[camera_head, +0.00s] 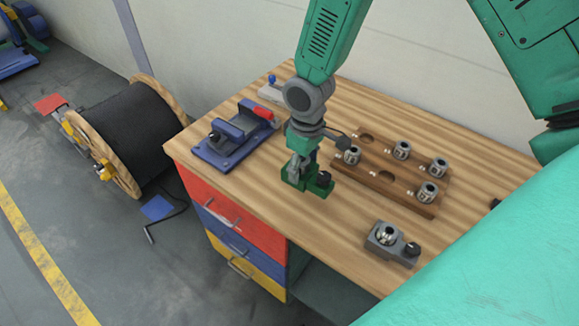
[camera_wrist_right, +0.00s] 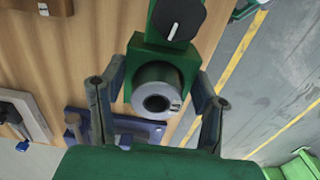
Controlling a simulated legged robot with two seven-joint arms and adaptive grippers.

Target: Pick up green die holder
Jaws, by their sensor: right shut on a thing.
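The green die holder (camera_head: 318,184) is a small green block with a black knob, over the front part of the wooden workbench. My right gripper (camera_head: 300,168) is above it with its fingers shut around it. In the right wrist view, the die holder (camera_wrist_right: 163,55) lies between the two fingers of the right gripper (camera_wrist_right: 155,108), with a round grey metal die (camera_wrist_right: 155,92) facing the camera. I cannot tell whether the holder touches the benchtop. My left gripper is not in view.
A wooden rack (camera_head: 420,207) with several metal dies stands right of the gripper. A grey die holder (camera_head: 392,243) sits near the front edge. A blue vise-like device (camera_head: 228,143) is at left. Bare benchtop (camera_head: 345,218) lies between. A cable drum (camera_head: 130,130) stands on the floor.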

